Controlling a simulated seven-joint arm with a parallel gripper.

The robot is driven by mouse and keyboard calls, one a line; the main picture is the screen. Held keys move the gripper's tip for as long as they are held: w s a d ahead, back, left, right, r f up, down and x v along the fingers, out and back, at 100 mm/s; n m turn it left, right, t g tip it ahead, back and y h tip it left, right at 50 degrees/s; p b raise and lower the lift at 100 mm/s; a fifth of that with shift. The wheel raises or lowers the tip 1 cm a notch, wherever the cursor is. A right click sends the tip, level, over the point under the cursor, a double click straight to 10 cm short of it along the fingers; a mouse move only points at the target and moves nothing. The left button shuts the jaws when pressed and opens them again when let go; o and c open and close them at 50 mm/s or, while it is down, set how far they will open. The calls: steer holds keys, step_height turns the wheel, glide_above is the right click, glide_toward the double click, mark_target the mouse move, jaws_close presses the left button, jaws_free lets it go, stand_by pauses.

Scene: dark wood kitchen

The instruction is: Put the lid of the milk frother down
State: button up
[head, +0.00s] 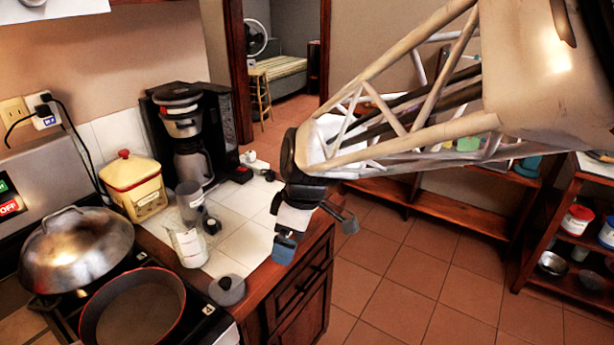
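A round grey lid with a small dark knob (227,290) lies on the white-tiled counter near its front edge, beside the stove; it looks like the frother's lid. A whitish, partly clear cylindrical container (188,246) stands upright behind it and may be the milk frother, though I cannot tell for sure. The lid is apart from this container. My gripper (316,236) is above the counter's right edge, to the right of and above the lid in the picture. Its two blue-grey fingertips are spread apart with nothing visible between them.
A greyish clear cylinder (190,203) and a small dark item (212,226) stand behind the container. A coffee maker (190,135) and a yellow canister (134,187) are farther back. A domed pot (76,250) and a pan (135,312) sit on the stove. Bare tiles (232,240) lie right of the container.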

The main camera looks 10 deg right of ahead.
steer(key=s+d+r+m+t+h, duration=0.2)
steer(key=s+d+r+m, duration=0.2)
steer(key=s+d+m, duration=0.7)
steer(key=s+m, duration=0.2)
steer(key=s, duration=0.1)
steer(key=shift+s+d+h, duration=0.15)
steer(key=shift+d+h, duration=0.2)
steer(key=shift+h, duration=0.05)
